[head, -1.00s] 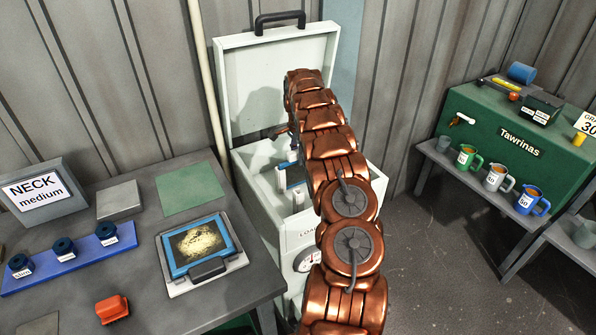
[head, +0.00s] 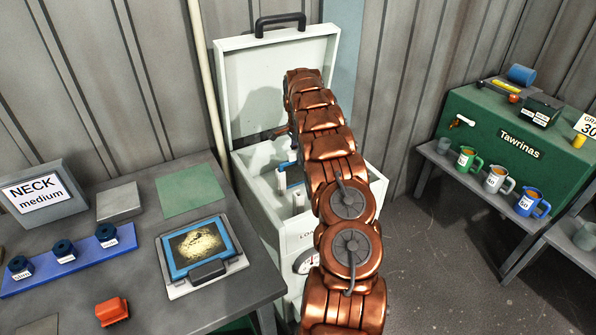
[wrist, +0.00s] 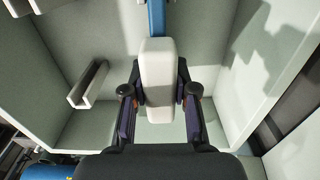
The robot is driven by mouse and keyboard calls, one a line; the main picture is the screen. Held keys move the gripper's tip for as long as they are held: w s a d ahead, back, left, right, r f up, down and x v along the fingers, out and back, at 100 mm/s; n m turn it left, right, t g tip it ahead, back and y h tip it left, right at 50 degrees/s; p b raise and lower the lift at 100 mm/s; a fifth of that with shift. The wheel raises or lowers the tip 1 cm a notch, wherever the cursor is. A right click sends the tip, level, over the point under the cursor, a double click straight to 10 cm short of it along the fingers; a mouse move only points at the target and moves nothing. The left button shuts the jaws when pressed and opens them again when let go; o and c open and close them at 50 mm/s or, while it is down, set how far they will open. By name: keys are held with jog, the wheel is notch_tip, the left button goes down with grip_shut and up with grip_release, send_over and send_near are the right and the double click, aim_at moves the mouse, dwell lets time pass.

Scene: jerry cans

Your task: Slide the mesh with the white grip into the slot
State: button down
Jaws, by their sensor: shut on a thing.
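In the wrist view, my gripper (wrist: 159,98) is shut on the white grip (wrist: 157,62), with one finger on each side of it. A blue edge of the mesh frame (wrist: 156,16) runs beyond the grip; the mesh itself is out of sight. A pale U-shaped channel (wrist: 85,86), apparently the slot, is to the left of the grip, apart from it. In the head view, my arm reaches into the open white box (head: 234,171) and hides most of my gripper. A small blue part (head: 287,165) shows left of the arm, above white upright pieces (head: 297,201).
The box's lid (head: 262,85) stands open at the back. A grey table at left holds a blue-framed tray of yellowish grains (head: 200,243), a blue rack (head: 75,262) and a red block (head: 112,311). A green box (head: 515,150) and mugs (head: 497,180) stand at right.

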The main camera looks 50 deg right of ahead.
jog(key=shift+r, duration=2.25)
notch_tip(320, 180, up, 8)
jog(key=p, duration=0.3)
jog(key=shift+f, duration=0.15)
